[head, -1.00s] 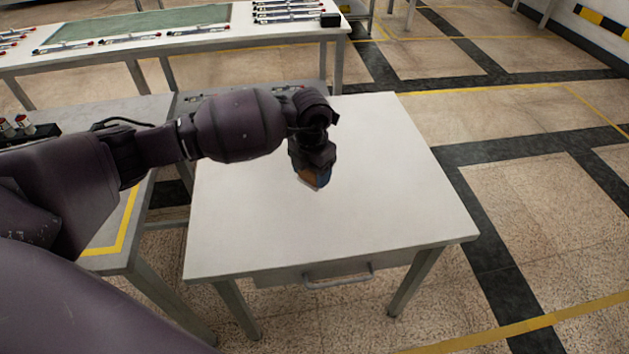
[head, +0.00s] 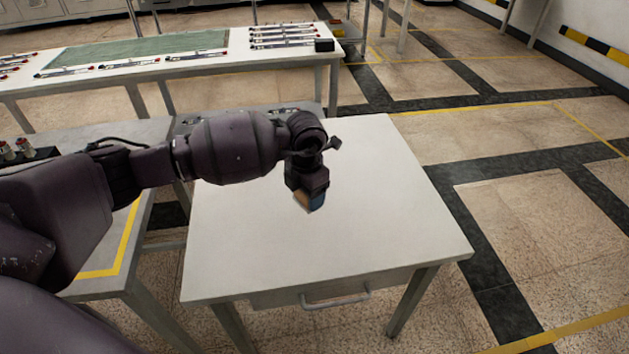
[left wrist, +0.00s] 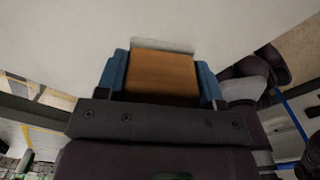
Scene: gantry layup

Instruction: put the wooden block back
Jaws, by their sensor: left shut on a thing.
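The wooden block (left wrist: 162,73) is orange-brown and sits between the two blue fingers of my left gripper (left wrist: 162,80) in the left wrist view. A pale edge shows along its far side. In the head view my left gripper (head: 309,204) is shut on the block (head: 302,199) and points down over the white table (head: 250,245). I cannot tell the exact gap between the block and the tabletop. My right gripper is not in view.
The white table has a drawer handle (head: 335,300) at its front and a bare top. A grey bench (head: 90,210) with a yellow line stands at the left. A long table (head: 190,62) behind carries a green mat (head: 145,45) and several rods.

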